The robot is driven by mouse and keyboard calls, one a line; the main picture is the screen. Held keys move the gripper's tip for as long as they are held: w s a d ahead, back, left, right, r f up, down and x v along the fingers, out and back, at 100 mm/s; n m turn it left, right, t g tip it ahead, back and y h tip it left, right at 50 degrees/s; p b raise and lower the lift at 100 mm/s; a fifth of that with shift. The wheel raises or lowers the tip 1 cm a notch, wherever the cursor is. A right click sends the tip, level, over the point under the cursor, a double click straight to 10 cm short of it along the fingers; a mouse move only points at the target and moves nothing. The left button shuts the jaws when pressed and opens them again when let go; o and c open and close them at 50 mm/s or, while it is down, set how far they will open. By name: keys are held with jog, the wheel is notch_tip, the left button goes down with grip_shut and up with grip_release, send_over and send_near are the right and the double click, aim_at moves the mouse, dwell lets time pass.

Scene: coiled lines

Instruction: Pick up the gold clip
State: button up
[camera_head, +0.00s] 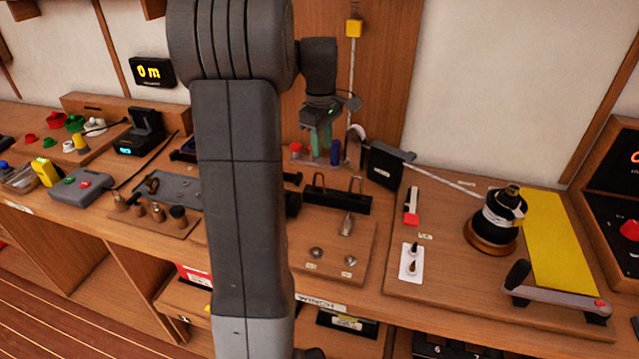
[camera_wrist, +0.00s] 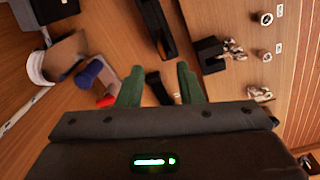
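I cannot clearly make out a gold clip in either view. A small metallic clip-like piece (camera_head: 347,224) stands on the wooden board right of my arm, its colour closer to silver than gold. Similar metal pieces show at the right of the wrist view, one beside a black block (camera_wrist: 233,50) and one lower down (camera_wrist: 259,93). My gripper (camera_head: 320,158) hangs over the back of the bench. Its green fingers are apart with nothing held between them in the wrist view (camera_wrist: 160,78). My arm hides the middle of the bench.
A red piece (camera_head: 295,148) and a blue cylinder (camera_head: 336,152) stand close beside my fingers. A black box (camera_head: 386,163) is to their right. A black rack (camera_head: 337,197) lies in front. A winch drum (camera_head: 496,220) and yellow panel (camera_head: 558,240) are farther right.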

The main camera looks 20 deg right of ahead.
aim_at(323, 178)
jog(key=f+p, duration=0.1)
jog(key=f, duration=1)
jog(key=shift+d+f, duration=0.15)
jog(key=shift+d, duration=0.05)
grip_shut()
